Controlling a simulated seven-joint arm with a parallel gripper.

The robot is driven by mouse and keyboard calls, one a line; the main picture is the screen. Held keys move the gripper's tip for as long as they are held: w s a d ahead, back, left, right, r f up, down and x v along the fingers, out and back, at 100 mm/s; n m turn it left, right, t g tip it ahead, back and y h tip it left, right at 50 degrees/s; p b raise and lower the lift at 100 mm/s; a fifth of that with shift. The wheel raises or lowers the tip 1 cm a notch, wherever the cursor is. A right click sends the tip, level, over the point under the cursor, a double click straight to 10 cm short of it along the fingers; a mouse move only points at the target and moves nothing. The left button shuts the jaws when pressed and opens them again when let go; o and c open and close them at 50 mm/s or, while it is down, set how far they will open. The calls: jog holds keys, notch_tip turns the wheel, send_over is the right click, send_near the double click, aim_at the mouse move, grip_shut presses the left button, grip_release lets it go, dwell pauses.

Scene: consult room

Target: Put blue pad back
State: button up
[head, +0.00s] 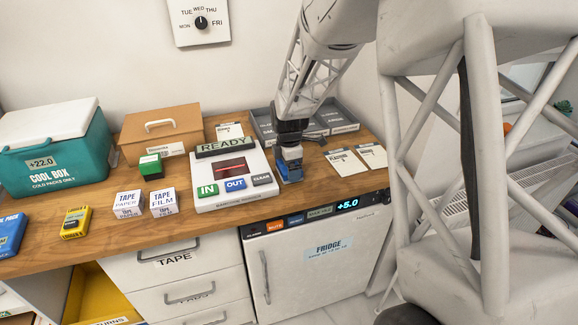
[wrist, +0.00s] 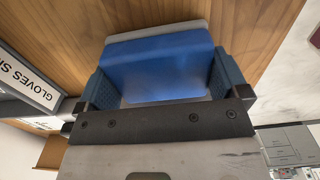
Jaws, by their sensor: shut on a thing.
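A blue pad (wrist: 155,68) sits between the two fingers of my gripper (wrist: 158,85) in the wrist view, with a grey edge behind it. My gripper (head: 289,158) is shut on it. In the head view a blue shape (head: 291,172) shows under my gripper, just right of the barcode reader, close over the wooden counter. I cannot tell whether it touches the counter. The pad's underside is hidden.
The white barcode reader (head: 228,180) with READY, IN and OUT stands left of my gripper. Grey trays (head: 345,121) lie behind, and labelled cards (head: 345,161) lie to the right. The cool box (head: 60,150), brown box (head: 160,135), tape boxes (head: 163,202) and blue box (head: 9,236) are further left.

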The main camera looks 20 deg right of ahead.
jog(key=shift+f, duration=0.1)
jog(key=o, duration=0.5)
jog(key=shift+o, duration=0.2)
notch_tip(320, 180, up, 12)
dwell(0.7)
jog(key=shift+s+r, duration=0.1)
jog(key=shift+r, duration=0.1)
dwell(0.4)
